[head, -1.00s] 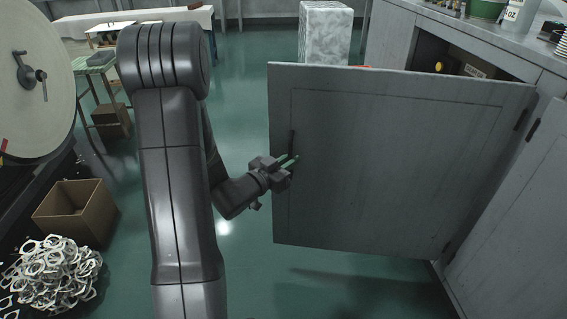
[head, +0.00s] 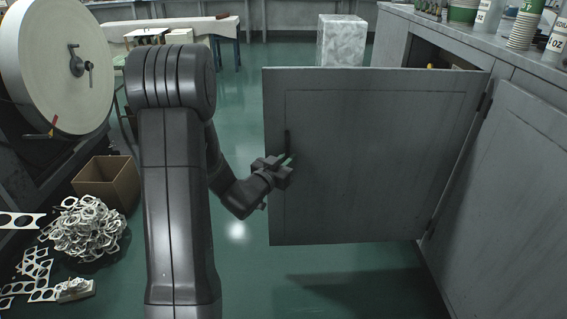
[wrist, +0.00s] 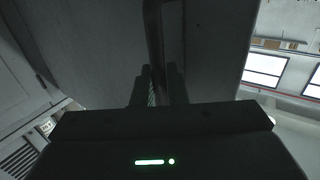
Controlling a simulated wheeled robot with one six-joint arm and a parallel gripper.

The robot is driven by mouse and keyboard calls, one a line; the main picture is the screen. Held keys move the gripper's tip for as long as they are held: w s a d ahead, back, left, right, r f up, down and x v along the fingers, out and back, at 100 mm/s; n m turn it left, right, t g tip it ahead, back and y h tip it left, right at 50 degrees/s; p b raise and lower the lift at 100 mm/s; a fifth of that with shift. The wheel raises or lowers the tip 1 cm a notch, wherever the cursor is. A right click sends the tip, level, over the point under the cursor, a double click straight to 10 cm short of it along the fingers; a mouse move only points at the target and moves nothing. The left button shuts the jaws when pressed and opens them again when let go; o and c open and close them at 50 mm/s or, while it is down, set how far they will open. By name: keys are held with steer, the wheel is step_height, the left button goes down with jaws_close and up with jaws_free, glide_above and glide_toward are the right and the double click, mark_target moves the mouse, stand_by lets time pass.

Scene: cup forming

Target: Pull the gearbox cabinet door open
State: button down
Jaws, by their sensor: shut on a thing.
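The grey metal cabinet door (head: 385,185) stands wide open, swung out from the cabinet on its right-hand hinges. Its dark upright handle (head: 287,140) is near the door's free left edge. My gripper (head: 285,165) is at the lower part of this handle in the head view. In the wrist view, the handle (wrist: 152,35) runs down between the two fingers of my gripper (wrist: 155,85), which are shut on it. The cabinet's inside is mostly hidden behind the door; a small part of the opening (head: 440,58) shows above it.
The grey cabinet (head: 520,190) fills the right side, with paper cups (head: 525,25) on top. At left are a large pale reel (head: 65,60), a cardboard box (head: 108,182) and a heap of ring-shaped scraps (head: 85,228). Green floor (head: 240,270) is clear between my arm and the door.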

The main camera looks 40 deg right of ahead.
steer(key=shift+s+r, duration=0.1)
steer(key=shift+s, duration=0.2)
steer(key=c, duration=1.5)
jaws_free()
steer(key=shift+s+d, duration=0.15)
steer(key=shift+d, duration=0.05)
steer(key=shift+c, duration=0.2)
steer(key=shift+a, duration=0.1)
steer(key=p+v, duration=0.2)
steer(key=v, duration=1.1)
steer(key=shift+a, duration=0.35)
steer(key=shift+d, duration=0.15)
